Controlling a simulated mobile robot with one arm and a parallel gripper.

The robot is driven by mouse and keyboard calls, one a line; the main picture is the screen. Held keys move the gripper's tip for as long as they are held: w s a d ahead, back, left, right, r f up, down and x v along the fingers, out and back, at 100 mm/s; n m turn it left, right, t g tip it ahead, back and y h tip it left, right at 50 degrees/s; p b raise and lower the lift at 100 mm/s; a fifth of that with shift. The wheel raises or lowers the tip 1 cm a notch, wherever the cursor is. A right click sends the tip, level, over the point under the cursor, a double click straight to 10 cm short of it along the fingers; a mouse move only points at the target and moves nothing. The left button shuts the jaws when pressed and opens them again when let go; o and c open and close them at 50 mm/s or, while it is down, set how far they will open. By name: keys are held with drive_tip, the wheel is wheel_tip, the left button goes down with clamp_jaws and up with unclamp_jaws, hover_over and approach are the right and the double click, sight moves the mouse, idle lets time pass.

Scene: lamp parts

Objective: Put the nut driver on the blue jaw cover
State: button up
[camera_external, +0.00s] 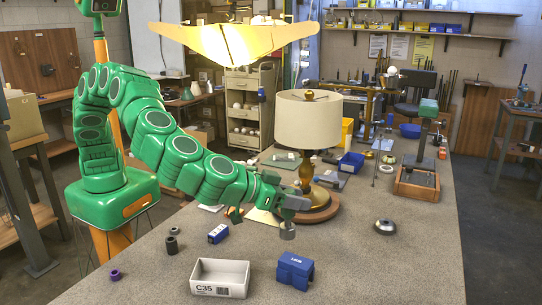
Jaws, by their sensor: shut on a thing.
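My gripper (290,208) is above the worktable, in front of the lamp's round wooden base. It is shut on a short grey cylindrical piece, which seems to be the nut driver (287,231). Its upper part is hidden by the fingers. The blue jaw cover (295,270) appears to be the notched blue block with a small white label at the table's front. It stands below the gripper in the picture, apart from the grey piece. The fingers are small in this view.
A white bin marked C35 (220,278) stands left of the blue block. A lamp (309,130) stands behind the gripper. A metal disc (385,227) lies right; the table's right front is clear.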

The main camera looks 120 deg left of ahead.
wheel_tip(320, 180, down, 6)
drive_tip(key=w, duration=0.2)
drive_tip(key=shift+w+f, duration=0.2)
drive_tip(key=shift+w, duration=0.15)
drive_tip(key=shift+d+f, duration=0.1)
idle(0.3)
drive_tip(key=o, duration=1.1)
drive_tip(key=v, duration=1.2)
